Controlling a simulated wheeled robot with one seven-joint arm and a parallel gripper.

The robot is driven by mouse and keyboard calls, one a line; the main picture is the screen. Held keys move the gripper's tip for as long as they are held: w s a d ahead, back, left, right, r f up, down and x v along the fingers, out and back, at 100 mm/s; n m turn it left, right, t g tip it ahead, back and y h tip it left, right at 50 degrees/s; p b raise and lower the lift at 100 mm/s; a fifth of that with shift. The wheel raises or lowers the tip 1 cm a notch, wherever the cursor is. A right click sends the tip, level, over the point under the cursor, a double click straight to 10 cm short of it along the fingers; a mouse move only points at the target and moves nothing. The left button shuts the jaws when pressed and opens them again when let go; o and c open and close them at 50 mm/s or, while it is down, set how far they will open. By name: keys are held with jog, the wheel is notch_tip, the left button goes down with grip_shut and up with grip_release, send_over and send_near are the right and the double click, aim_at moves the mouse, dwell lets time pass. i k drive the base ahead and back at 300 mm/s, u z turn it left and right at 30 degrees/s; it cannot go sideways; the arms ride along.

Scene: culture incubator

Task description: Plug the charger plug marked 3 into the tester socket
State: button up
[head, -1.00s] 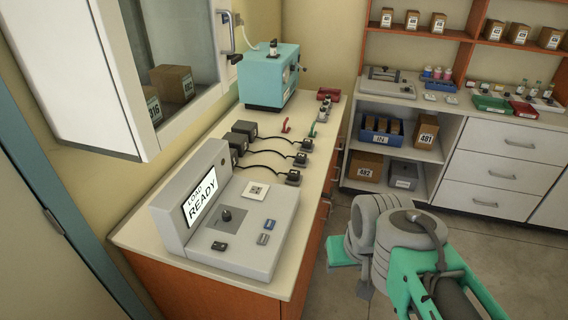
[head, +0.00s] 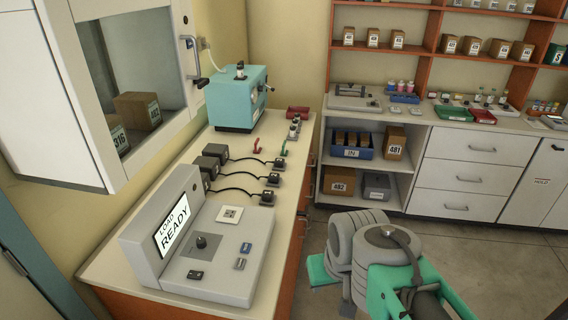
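Several dark charger plugs stand in a row along the bench's front side. They include a far one (head: 280,163), a middle one (head: 273,179) and a near one (head: 267,198). Black cords run from them to dark grey charger boxes (head: 215,152) by the wall. The numbers are too small to read, so I cannot tell which is plug 3. The grey tester (head: 215,275) stands at the bench's near end, its screen (head: 172,227) reading "LOAD READY". My gripper is not clearly seen; only my arm's links show.
A teal machine (head: 236,98) stands at the bench's far end, near small red and green items. A wall cabinet (head: 85,160) overhangs the bench's left. Shelves and drawers (head: 470,175) line the back wall. Floor between is open.

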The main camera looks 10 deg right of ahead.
aim_at(279, 162)
jog(key=z, duration=0.9)
jog(key=i, duration=3.85)
jog(key=z, duration=5.55)
